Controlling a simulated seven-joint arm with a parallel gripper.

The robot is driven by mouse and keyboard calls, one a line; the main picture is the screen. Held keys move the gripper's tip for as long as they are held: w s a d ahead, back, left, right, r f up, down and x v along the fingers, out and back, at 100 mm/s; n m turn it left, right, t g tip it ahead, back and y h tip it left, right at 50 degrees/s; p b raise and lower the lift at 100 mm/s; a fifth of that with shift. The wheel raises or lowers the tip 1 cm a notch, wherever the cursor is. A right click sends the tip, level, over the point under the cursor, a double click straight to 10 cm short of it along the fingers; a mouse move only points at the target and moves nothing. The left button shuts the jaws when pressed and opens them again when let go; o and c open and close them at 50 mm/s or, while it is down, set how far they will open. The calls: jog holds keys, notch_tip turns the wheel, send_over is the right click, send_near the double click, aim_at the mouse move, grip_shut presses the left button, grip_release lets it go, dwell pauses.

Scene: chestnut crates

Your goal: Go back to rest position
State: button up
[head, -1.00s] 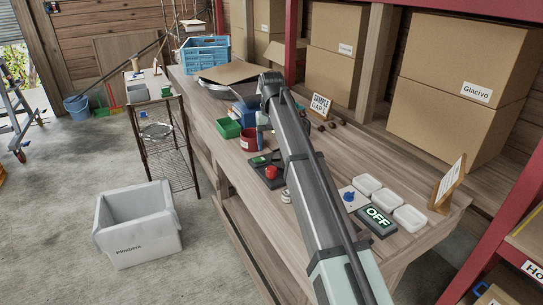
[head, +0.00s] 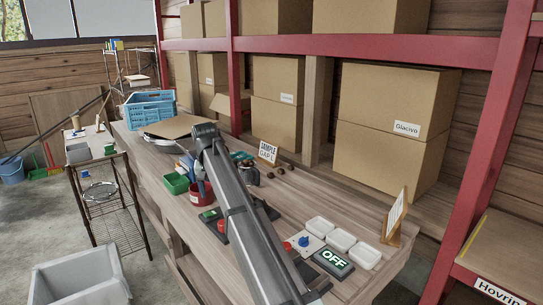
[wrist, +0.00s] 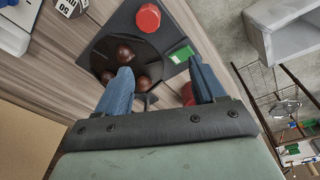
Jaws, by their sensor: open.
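My gripper (wrist: 160,72) shows in the wrist view with two blue fingers spread apart and nothing between them. It is over the bench, beside a dark scale (wrist: 178,28) whose round pan holds several brown chestnuts (wrist: 125,53). The scale has a red knob (wrist: 148,17) and a green display (wrist: 181,54). In the head view my arm reaches from the lower middle up and left across the wooden bench (head: 330,205). The fingers cannot be made out clearly there, and the arm covers part of the scale.
A red container (head: 197,194) and green bin (head: 175,184) stand left of the arm. White trays (head: 340,240), an OFF sign (head: 333,262) and a card stand (head: 395,217) are on the right. Cardboard boxes (head: 395,100) fill the shelf behind. A grey crate (head: 80,278) is on the floor.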

jog(key=a+f+m+t+y, duration=0.1)
jog(key=a+f+m+t, duration=0.4)
jog(key=a, duration=0.4)
jog(key=a+f+m+t, duration=0.4)
jog(key=a+f, duration=0.1)
jog(key=a, duration=0.3)
jog(key=s+d+f+n+g+h, duration=0.1)
jog(key=s+d+f, duration=0.3)
jog(key=f, duration=0.5)
jog(key=s+d+f+n+g, duration=0.1)
jog(key=s+d+f, duration=0.3)
jog(key=f, duration=0.6)
jog(key=s+d+f+n+h, duration=0.1)
jog(key=s+d+f, duration=0.25)
jog(key=f, duration=0.55)
jog(key=s+d+f+n+g+h, duration=0.4)
jog(key=s+d+f+n, duration=0.1)
jog(key=s+d+f, duration=1.55)
jog(key=s+d+f+g+y, duration=0.1)
jog(key=s+d+g, duration=0.2)
jog(key=s+d, duration=0.4)
jog(key=s+d+f+m+g+y, duration=0.1)
jog(key=s+d+g, duration=0.3)
jog(key=s+d, duration=0.4)
jog(key=s+d+f+m+g+y, duration=0.1)
jog(key=s+d+f+g+y, duration=0.2)
jog(key=s+d, duration=0.4)
jog(key=shift+s+d+g, duration=0.15)
jog(key=shift+d+g, duration=0.55)
jog(key=shift+d, duration=2.85)
